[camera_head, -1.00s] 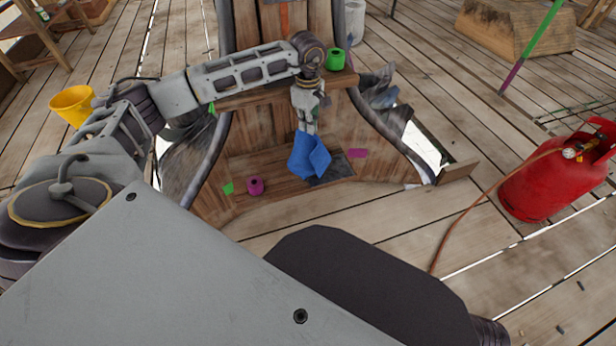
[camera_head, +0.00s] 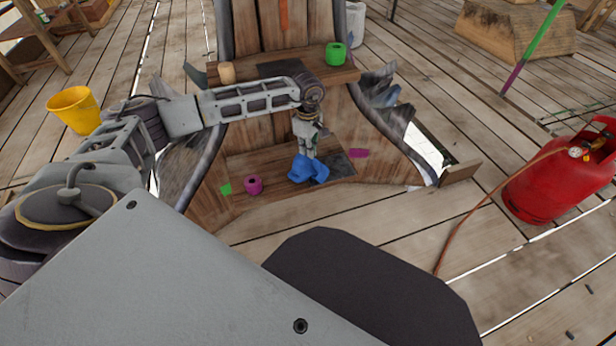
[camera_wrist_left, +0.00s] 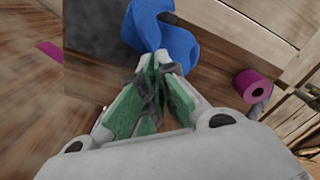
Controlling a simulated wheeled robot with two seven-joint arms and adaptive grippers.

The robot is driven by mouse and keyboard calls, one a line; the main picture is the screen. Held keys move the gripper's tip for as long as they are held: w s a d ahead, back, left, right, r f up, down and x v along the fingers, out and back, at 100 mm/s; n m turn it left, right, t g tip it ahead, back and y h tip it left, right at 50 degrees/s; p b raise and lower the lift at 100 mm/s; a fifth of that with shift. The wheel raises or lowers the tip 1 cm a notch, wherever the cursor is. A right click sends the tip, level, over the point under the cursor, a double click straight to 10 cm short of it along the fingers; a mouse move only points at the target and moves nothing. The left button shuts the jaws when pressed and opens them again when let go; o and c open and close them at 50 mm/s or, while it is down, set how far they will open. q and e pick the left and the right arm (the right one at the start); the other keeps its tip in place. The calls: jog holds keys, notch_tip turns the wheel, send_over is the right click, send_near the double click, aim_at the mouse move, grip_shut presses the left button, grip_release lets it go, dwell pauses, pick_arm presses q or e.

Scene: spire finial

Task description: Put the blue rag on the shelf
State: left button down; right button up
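The blue rag (camera_head: 308,171) is bunched low over the lower shelf (camera_head: 275,166) of the wooden spire, beside a dark square (camera_head: 338,163). My left gripper (camera_head: 307,154) points down from above, its fingers shut on the rag. In the left wrist view, the fingertips (camera_wrist_left: 158,62) come together at the near edge of the rag (camera_wrist_left: 178,42), which spreads out beyond them. The rag appears to touch the lower shelf. The upper shelf (camera_head: 310,77) is above, behind my left arm. My right gripper is not in view.
A magenta roll (camera_head: 253,185) stands on the lower shelf, also in the left wrist view (camera_wrist_left: 252,86). A green roll (camera_head: 335,54) and a tan cylinder (camera_head: 227,72) stand on the upper shelf. A red gas cylinder (camera_head: 560,180) is at right, a yellow bucket (camera_head: 75,108) at left.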

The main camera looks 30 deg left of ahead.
pick_arm(q)
jog(key=shift+f, duration=0.85)
jog(key=c, duration=1)
grip_release()
jog(key=shift+r, duration=0.1)
jog(key=shift+r, duration=5.9)
